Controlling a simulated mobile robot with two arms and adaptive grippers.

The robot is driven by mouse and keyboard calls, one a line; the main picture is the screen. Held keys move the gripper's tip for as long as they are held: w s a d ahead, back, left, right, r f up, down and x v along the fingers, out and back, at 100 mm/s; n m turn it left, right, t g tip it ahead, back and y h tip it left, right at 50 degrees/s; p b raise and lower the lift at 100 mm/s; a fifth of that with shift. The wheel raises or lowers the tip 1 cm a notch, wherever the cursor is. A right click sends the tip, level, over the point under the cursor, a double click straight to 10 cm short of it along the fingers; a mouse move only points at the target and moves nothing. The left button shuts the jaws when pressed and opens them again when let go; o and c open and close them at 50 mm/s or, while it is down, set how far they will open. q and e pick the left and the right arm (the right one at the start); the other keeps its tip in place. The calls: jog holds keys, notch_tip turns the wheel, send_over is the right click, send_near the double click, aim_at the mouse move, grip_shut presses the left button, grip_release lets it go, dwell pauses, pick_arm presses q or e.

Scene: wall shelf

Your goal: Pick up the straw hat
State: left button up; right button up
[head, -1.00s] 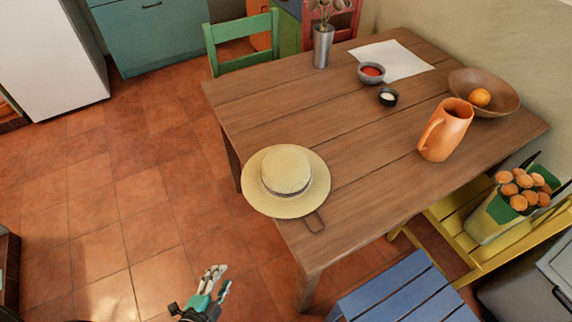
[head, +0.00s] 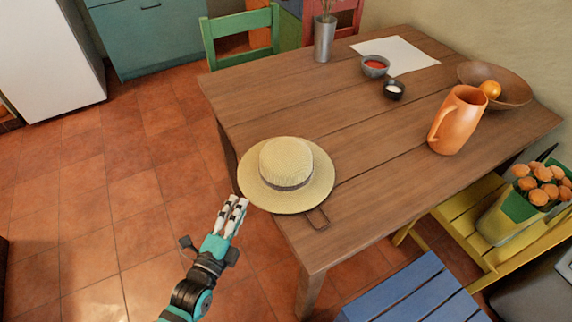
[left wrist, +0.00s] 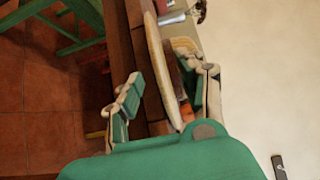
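The straw hat (head: 285,160), pale with a dark band, lies crown up on the near left corner of the wooden table, its brim overhanging the edge. My left gripper (head: 233,212) is at the brim's near left edge in the head view. In the left wrist view its two fingers (left wrist: 165,95) stand apart, and the hat's brim (left wrist: 157,62) shows edge-on between them. I see a gap on the left finger's side; contact with the other finger cannot be told. My right gripper is in neither view.
The wooden table (head: 350,130) also holds an orange pitcher (head: 458,122), a bowl with an orange fruit (head: 515,90), small bowls and a metal vase (head: 324,40). A blue chair (head: 415,290) stands nearby. Floor at left is clear.

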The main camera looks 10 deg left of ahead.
aim_at(249, 194)
pick_arm(q)
jog(key=shift+f+x, duration=0.2)
jog(key=shift+x, duration=1.3)
jog(key=shift+f+x, duration=0.2)
jog(key=shift+x, duration=1.35)
jog(key=shift+s+d, duration=0.1)
jog(key=shift+c, duration=0.4)
grip_shut()
